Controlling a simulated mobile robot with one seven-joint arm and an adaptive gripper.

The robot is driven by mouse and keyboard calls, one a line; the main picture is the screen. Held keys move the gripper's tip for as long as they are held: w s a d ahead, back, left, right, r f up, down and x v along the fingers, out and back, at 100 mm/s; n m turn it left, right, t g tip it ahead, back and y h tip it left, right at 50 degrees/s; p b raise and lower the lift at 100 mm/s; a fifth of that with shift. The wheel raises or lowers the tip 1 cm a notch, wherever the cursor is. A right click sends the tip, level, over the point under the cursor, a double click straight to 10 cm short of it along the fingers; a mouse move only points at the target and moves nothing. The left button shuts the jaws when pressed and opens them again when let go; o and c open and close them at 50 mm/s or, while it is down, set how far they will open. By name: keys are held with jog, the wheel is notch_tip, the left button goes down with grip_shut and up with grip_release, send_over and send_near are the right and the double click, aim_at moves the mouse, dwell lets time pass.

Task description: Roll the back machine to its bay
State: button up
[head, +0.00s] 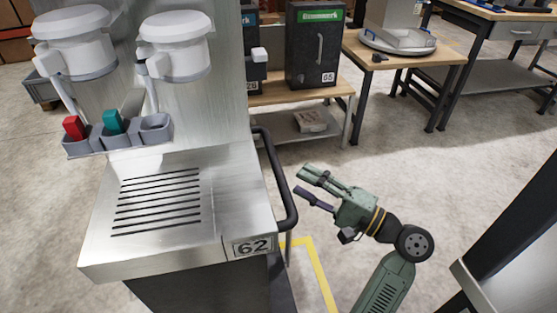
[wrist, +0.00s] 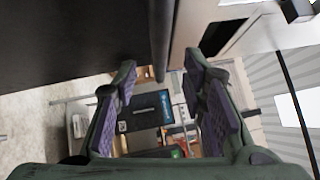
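A steel dispenser machine (head: 195,215) with number plate 62 stands upright at the left in the head view, two white-lidded hoppers on its upper part. A black bar handle (head: 280,180) runs down its right side. My gripper (head: 301,179) is open and empty just right of the handle, its fingers pointing toward it; they look apart from it. In the wrist view, a dark bar (wrist: 161,38) shows near the space between the open fingers. Whether this machine is the back one, I cannot tell. A yellow floor line (head: 320,268) shows beside its base; the rest of the marking is hidden.
A wooden bench (head: 285,92) behind the machine carries a dark cabinet (head: 315,50) marked 65 and another partly hidden one. More workbenches (head: 455,55) stand at the back right. A dark, metal-edged object (head: 510,250) is close at right. Concrete floor between is clear.

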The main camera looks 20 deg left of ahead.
aim_at(277, 168)
jog(key=p+x, duration=0.1)
jog(key=x, duration=0.7)
jog(key=shift+w+p, duration=0.1)
jog(key=shift+p, duration=0.3)
jog(key=shift+c, duration=0.2)
grip_shut()
